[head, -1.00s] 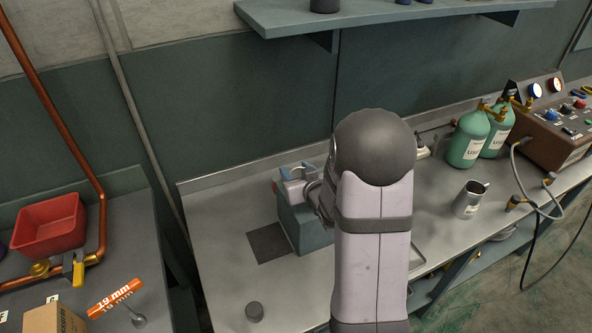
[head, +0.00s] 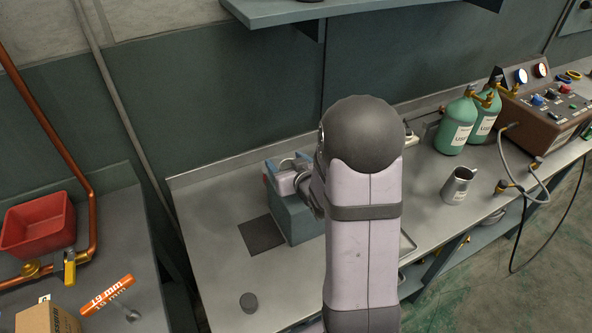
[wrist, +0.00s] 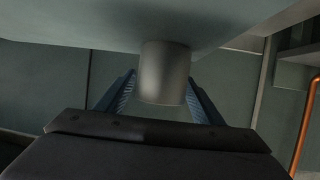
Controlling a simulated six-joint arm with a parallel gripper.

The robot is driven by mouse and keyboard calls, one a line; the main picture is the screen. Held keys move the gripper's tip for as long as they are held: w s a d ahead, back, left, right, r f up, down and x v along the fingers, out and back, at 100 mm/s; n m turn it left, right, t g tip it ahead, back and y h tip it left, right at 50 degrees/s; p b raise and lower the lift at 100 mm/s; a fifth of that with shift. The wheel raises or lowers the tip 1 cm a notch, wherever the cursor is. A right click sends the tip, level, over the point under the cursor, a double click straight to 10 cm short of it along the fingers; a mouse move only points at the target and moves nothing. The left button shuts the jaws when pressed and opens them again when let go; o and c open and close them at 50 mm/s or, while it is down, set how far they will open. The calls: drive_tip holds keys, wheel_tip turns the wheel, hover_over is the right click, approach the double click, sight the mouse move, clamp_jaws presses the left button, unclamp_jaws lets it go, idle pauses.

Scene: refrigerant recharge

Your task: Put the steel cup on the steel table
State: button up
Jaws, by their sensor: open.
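A steel jug-like cup (head: 457,185) with a handle stands upright on the right part of the steel table (head: 207,235). In the wrist view, my gripper (wrist: 161,88) is open, with blue fingers either side of a plain grey metal cylinder (wrist: 163,75). I cannot tell whether that cylinder touches the fingers, nor which head-view object it is.
A dark square mat (head: 262,235) lies left of the block. Green gas bottles (head: 455,125) and a brown gauge unit (head: 550,105) stand at the back right. A red bin (head: 38,225) is on the left bench. The table's left part is mostly clear.

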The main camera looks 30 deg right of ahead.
sight(287, 161)
drive_tip(key=p+v, duration=0.2)
drive_tip(key=v, duration=0.3)
drive_tip(key=shift+r, duration=0.2)
drive_tip(key=p+v, duration=0.4)
drive_tip(key=p, duration=0.7)
drive_tip(key=shift+p, duration=0.3)
drive_tip(key=shift+f+p+v, duration=0.2)
drive_tip(key=shift+p+v, duration=1)
drive_tip(key=shift+p, duration=0.05)
drive_tip(key=shift+s, duration=0.1)
